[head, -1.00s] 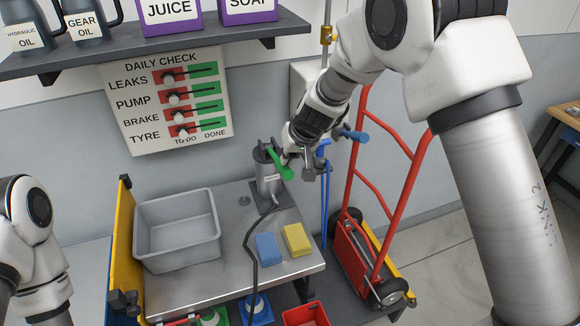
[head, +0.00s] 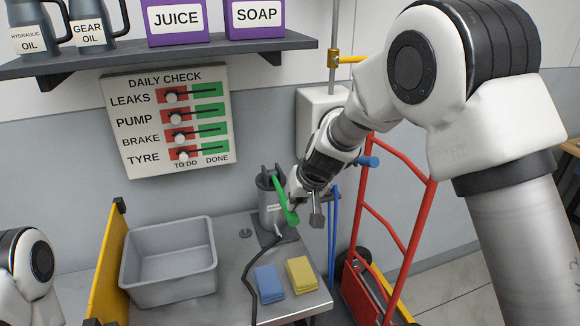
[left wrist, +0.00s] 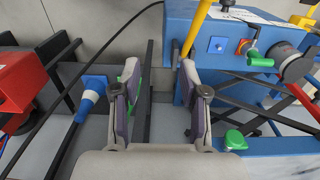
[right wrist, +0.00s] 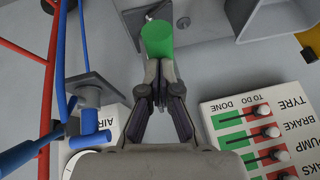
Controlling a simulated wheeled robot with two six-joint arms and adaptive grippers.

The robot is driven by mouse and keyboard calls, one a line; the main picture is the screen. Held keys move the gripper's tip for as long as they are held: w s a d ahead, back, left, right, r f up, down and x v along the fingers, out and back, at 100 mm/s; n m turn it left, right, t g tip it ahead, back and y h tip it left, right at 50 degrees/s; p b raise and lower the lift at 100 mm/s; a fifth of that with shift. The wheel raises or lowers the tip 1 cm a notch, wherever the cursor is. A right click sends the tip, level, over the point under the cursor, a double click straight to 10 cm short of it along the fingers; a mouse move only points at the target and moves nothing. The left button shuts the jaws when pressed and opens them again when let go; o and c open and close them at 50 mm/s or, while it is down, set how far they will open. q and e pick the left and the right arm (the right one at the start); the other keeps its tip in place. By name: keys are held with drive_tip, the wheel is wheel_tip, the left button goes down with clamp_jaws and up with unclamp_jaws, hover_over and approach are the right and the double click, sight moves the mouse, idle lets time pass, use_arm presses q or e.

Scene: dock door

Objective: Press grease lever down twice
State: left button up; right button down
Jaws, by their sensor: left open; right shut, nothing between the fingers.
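The grease pump (head: 270,208) is a grey cylinder on the back right of the metal bench, with a green-handled lever (head: 284,200) that slopes steeply down to the right. My right gripper (head: 306,204) is at the right of the lever's lower end. In the right wrist view, its fingers (right wrist: 159,88) are shut with nothing between them, and the green handle end (right wrist: 158,40) shows right at their tips; I cannot tell if they touch. My left gripper (left wrist: 160,88) is open and empty in the left wrist view, away from the pump.
A grey bin (head: 170,262), a blue sponge (head: 269,283) and a yellow sponge (head: 301,274) are on the bench. A red hand truck (head: 400,235) stands to the right. The daily check board (head: 168,120) hangs behind.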

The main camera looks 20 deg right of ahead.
drive_tip(key=shift+s+f+g, duration=0.3)
drive_tip(key=shift+s+f, duration=0.1)
drive_tip(key=shift+f, duration=0.2)
drive_tip(key=r+p, duration=0.4)
drive_tip(key=r, duration=0.1)
drive_tip(key=shift+w+d+r+p, duration=0.2)
drive_tip(key=shift+w+d+p, duration=0.1)
drive_tip(key=shift+p, duration=0.1)
drive_tip(key=s+d+r+b, duration=0.2)
drive_tip(key=s+r, duration=0.4)
drive_tip(key=s, duration=0.2)
drive_tip(key=shift+w+a, duration=0.1)
drive_tip(key=shift+w, duration=0.05)
